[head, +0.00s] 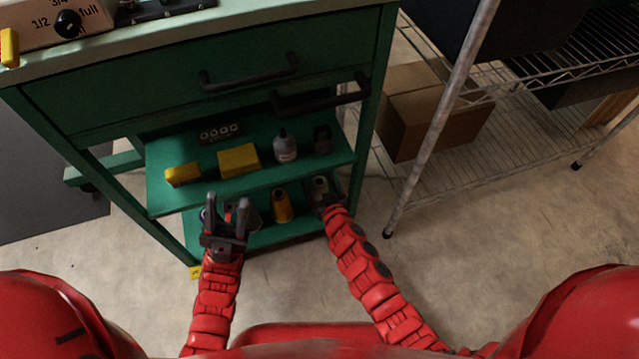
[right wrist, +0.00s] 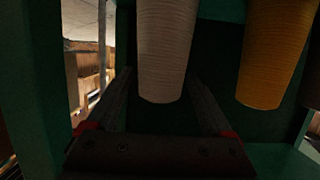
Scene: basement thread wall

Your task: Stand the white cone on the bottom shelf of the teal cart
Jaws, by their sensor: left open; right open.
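The white cone (head: 320,184) stands at the right end of the bottom shelf (head: 262,238) of the teal cart (head: 120,85). My right gripper (head: 326,196) reaches in there and hides its lower part. In the right wrist view the white cone (right wrist: 166,45) appears narrow end down, between the two open fingers of my right gripper (right wrist: 156,88). A gap shows on each side, and its upper end is out of frame. My left gripper (head: 227,203) is open and empty in front of the cart's lower left part, over the view of the bottom shelf.
A yellow cone (head: 282,206) stands beside the white one, also in the right wrist view (right wrist: 273,50). The middle shelf holds yellow blocks (head: 238,160), a grey bottle (head: 285,147) and dark items. A wire rack (head: 455,85) with a cardboard box (head: 425,115) stands right.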

